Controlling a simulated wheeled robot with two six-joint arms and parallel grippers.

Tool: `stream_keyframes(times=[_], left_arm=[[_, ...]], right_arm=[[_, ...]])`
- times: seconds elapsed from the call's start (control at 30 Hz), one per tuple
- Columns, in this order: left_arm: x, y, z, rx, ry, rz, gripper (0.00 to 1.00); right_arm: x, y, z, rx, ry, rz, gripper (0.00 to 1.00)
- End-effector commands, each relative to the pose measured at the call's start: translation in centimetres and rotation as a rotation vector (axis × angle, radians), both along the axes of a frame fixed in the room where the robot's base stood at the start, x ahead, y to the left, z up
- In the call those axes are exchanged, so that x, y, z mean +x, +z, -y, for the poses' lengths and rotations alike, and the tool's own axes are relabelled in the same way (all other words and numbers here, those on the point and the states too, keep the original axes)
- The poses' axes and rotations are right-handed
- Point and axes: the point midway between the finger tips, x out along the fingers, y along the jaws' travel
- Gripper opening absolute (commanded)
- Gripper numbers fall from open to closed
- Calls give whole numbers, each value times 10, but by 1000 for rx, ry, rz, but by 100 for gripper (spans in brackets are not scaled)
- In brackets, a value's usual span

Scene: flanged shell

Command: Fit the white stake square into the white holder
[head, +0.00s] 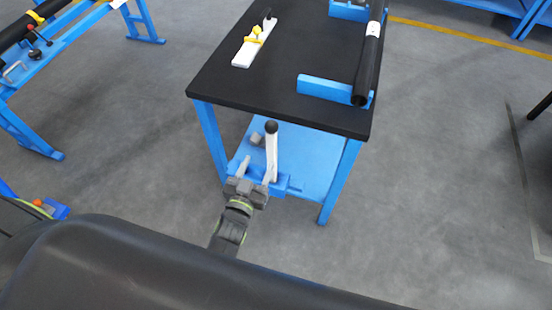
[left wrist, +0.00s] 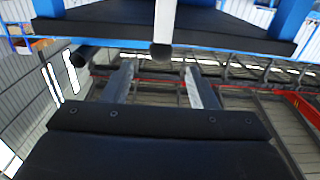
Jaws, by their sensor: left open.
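A white stake (head: 272,155) with a black rounded tip stands about upright by the front of the table's lower shelf. In the left wrist view the stake (left wrist: 165,20) shows at the top centre, its black end pointing down the picture. My left gripper (head: 254,167) is open, with its fingers beside the stake's lower part. In the left wrist view the open gripper (left wrist: 160,82) has nothing visibly clamped, and I cannot tell whether a finger touches the stake. A white bar with a yellow clamp, apparently the white holder (head: 242,55), lies on the tabletop. My right gripper is out of view.
The black tabletop (head: 260,95) has blue legs and a blue lower shelf (head: 305,150). A dark tube (head: 368,65) rests on blue supports (head: 318,88) at the right. Another blue bench (head: 62,58) stands left; the floor between is clear.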

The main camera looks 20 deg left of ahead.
Motion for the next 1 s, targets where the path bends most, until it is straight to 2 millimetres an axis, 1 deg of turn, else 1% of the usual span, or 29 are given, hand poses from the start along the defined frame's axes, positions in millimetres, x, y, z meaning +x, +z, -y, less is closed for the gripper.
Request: stream_keyframes(times=[0.03, 0.17, 0.3, 0.4, 0.5, 0.67, 0.77, 0.9, 1.0], left_arm=[[12, -1, 0, 1, -2, 4, 53], [39, -2, 1, 2, -2, 4, 53], [67, -3, 2, 1, -1, 2, 53], [84, -4, 3, 1, -1, 0, 53], [94, -3, 3, 2, 0, -1, 53], [102, -3, 3, 0, 0, -2, 53], [111, -5, 2, 1, 0, -1, 53], [131, -11, 1, 1, -1, 0, 53], [136, -8, 0, 0, 2, -1, 53]], right_arm=[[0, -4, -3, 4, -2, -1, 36], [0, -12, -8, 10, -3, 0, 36], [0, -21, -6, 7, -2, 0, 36], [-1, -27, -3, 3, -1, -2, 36], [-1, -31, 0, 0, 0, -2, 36], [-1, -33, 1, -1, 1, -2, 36], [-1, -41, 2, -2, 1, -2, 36], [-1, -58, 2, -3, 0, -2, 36], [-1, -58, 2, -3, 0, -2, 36]])
